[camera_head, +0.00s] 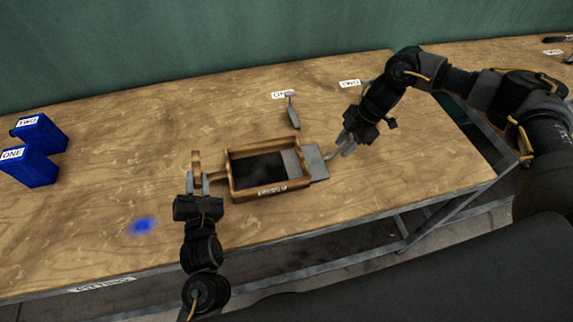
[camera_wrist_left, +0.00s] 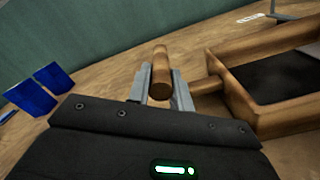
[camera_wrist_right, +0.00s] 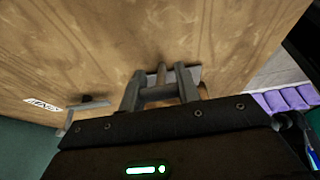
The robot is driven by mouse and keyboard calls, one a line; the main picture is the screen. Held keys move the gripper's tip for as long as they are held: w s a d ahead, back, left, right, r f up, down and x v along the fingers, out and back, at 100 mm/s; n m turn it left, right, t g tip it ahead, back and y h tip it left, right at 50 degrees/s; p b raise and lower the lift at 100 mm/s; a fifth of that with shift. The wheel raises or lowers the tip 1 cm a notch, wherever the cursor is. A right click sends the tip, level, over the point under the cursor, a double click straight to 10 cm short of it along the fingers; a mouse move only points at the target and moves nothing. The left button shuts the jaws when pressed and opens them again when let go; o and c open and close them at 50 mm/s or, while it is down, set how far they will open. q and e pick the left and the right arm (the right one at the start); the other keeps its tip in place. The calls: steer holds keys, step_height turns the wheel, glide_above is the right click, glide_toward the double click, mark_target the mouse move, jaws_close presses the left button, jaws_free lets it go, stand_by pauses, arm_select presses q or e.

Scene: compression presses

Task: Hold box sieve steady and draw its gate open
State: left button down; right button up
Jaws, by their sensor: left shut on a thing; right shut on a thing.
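The box sieve (camera_head: 262,190) is a wooden-framed box with a dark inside, lying on the table; it also shows in the left wrist view (camera_wrist_left: 240,99). Its wooden handle (camera_head: 196,161) is at the left end, and my left gripper (camera_head: 197,184) is shut on it. The grey metal gate (camera_head: 314,162) sticks out at the right end, partly over the box's inside. My right gripper (camera_head: 347,143) is shut on the gate's handle (camera_head: 332,154). In the right wrist view the gate handle (camera_wrist_right: 161,74) shows between the fingers.
Two blue boxes labelled ONE (camera_head: 29,167) and TWO (camera_head: 41,133) stand at the far left. A small grey tool (camera_head: 293,112) stands behind the sieve near a ONE label. A blue patch (camera_head: 142,225) marks the table front left. The wooden table (camera_head: 130,130) is otherwise largely clear.

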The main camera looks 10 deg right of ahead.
arm_select(q)
steer(key=shift+a, duration=0.1)
arm_select(e)
steer(key=shift+d, duration=0.6)
steer(key=o, duration=1.2)
steer(key=shift+c, duration=0.2)
steer(key=v, duration=1.2)
arm_select(q)
steer(key=c, duration=1.2)
jaws_free()
steer(key=shift+o, duration=0.2)
